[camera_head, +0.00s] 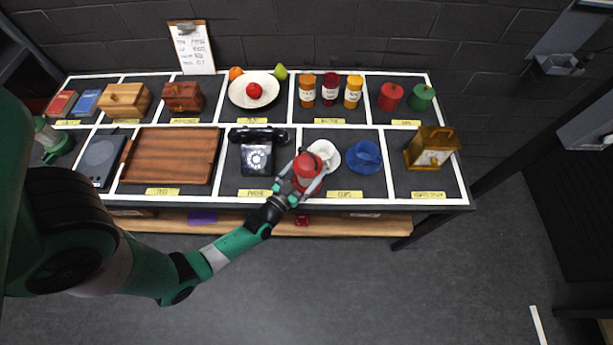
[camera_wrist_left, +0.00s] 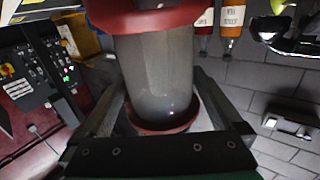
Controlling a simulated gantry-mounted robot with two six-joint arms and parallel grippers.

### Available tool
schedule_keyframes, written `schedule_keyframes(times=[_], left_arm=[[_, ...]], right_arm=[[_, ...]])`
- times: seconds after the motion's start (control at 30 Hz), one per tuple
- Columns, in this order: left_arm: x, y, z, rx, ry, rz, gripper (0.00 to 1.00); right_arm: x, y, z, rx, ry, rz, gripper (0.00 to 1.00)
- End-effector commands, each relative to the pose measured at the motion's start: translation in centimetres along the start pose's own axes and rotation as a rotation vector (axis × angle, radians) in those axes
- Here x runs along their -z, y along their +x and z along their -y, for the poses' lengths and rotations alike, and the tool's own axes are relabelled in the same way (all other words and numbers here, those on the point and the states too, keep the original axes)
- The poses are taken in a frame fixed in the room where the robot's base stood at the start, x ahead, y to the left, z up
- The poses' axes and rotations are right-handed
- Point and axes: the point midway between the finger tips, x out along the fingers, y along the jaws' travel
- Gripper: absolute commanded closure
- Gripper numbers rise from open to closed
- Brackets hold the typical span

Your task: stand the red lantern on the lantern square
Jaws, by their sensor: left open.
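The red lantern (camera_head: 308,167) is at the front of the table, between the black telephone and the white cup. My left gripper (camera_head: 304,177) is open around it, one finger on each side. In the left wrist view the lantern (camera_wrist_left: 155,75) shows a red top, a grey glass body and a red base between the fingers. Whether the fingers touch it, or whether it is clear of the table, I cannot tell. I cannot make out which square is labelled for lanterns. My right gripper is out of view.
White lines split the dark table into labelled squares. Near the lantern are the black telephone (camera_head: 257,157), white cup (camera_head: 326,152) and blue cup (camera_head: 366,155). Several jars and fruit fill the back row.

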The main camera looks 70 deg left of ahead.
Motion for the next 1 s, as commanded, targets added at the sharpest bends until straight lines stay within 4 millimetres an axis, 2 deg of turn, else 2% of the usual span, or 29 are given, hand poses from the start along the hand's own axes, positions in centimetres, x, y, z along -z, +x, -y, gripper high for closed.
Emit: schedule_keyframes(times=[0.03,0.07,0.5,0.6,1.0], left_arm=[[0.02,-0.01,-0.01,0.000,0.000,0.000,0.00],[0.02,-0.01,-0.01,0.000,0.000,0.000,0.05],[0.03,-0.04,-0.02,0.000,0.000,-0.001,0.85],[0.03,-0.04,-0.02,0.000,0.000,-0.001,1.00],[0.69,0.02,0.00,0.000,0.000,-0.005,1.00]], right_arm=[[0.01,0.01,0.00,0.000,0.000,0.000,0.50],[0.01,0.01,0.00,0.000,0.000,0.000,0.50],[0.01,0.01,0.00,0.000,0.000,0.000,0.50],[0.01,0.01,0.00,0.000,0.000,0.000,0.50],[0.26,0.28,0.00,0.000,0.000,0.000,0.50]])
